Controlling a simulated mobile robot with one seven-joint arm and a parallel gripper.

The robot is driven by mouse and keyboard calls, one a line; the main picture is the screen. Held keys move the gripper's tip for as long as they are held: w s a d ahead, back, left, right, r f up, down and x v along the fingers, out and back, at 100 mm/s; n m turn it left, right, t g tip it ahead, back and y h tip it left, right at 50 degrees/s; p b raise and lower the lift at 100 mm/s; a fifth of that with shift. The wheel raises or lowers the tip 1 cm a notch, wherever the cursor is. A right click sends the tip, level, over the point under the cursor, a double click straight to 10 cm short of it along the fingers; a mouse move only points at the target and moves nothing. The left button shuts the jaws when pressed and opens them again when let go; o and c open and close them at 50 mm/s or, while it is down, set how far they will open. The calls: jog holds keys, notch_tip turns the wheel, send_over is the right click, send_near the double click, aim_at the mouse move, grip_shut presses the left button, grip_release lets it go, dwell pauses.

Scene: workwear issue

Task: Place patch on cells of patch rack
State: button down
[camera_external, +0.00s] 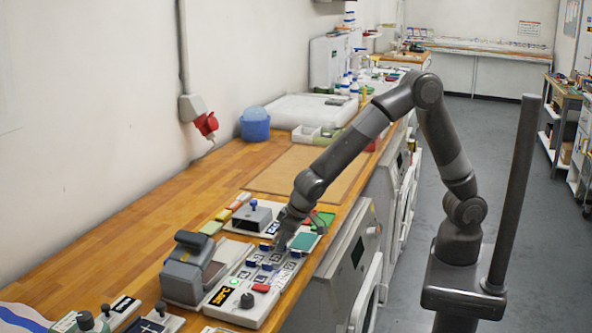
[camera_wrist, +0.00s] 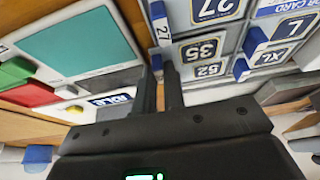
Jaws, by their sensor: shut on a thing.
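The patch rack (camera_external: 283,277) is a grey panel of labelled cells on the counter; part of it fills the upper right of the wrist view (camera_wrist: 231,45). Plates there read 27, 35, 52, L and XL. Blue patches stand beside the L plate (camera_wrist: 255,40) and the XL plate (camera_wrist: 240,69). My gripper (camera_external: 283,243) is low over the rack's far side.
A teal pad (camera_wrist: 75,42) lies beside the rack, also seen in the external view (camera_external: 304,241). A grey device (camera_external: 188,277) stands left of the rack. A panel with a black display (camera_external: 224,294) is in front. The wooden counter (camera_external: 110,240) is clear at left.

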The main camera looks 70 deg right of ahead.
jog(key=c, duration=1.4)
grip_release()
jog(key=shift+c, duration=0.2)
jog(key=v, duration=1)
jog(key=s+d+r, duration=0.3)
jog(key=d+r, duration=0.3)
jog(key=d, duration=0.5)
jog(key=s+d+r+t, duration=0.1)
jog(key=s+d+r, duration=0.1)
jog(key=s+d, duration=1.6)
jog(key=shift+s+d, duration=0.3)
jog(key=shift+s, duration=0.15)
